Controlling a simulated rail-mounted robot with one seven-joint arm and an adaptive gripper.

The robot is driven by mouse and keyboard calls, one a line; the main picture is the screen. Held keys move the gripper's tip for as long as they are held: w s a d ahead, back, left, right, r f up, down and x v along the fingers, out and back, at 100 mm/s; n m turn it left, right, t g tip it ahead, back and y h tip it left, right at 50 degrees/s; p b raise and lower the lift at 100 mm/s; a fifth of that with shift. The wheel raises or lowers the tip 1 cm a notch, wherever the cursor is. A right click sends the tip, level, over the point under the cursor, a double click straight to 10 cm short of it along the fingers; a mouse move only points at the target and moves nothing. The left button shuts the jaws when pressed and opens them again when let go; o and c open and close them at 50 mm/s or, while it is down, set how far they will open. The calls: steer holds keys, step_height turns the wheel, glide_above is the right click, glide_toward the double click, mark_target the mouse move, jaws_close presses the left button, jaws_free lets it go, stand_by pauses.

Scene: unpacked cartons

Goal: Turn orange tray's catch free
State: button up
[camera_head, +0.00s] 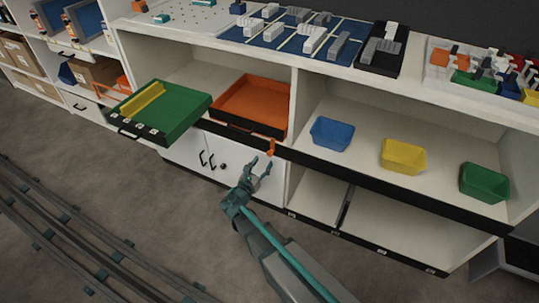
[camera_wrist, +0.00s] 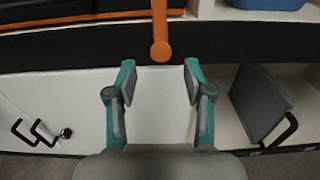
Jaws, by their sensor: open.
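The orange tray (camera_head: 251,104) sits in the upper shelf bay, left of the bay with the bins. Its orange catch (camera_head: 271,148) hangs upright at the tray's front right corner, over the black shelf edge. In the wrist view the catch (camera_wrist: 160,35) points down with a rounded end, above and between my fingertips. My gripper (camera_head: 261,164) is open and empty, just below and in front of the catch, apart from it. Its two fingers also show in the wrist view (camera_wrist: 159,82). A strip of the tray (camera_wrist: 45,23) shows at the top left there.
A green tray (camera_head: 168,110) with a yellow bar sticks out at the left. Blue (camera_head: 332,134), yellow (camera_head: 403,156) and green bins (camera_head: 484,182) stand on the right shelf. Below are white cupboard doors (camera_wrist: 65,100) with black handles.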

mark_target(269, 155)
steer(key=x, duration=0.6)
steer(key=shift+w+d, duration=0.2)
steer(key=shift+w, duration=0.1)
steer(key=shift+c, duration=0.3)
steer(key=shift+b, duration=0.3)
jaws_close()
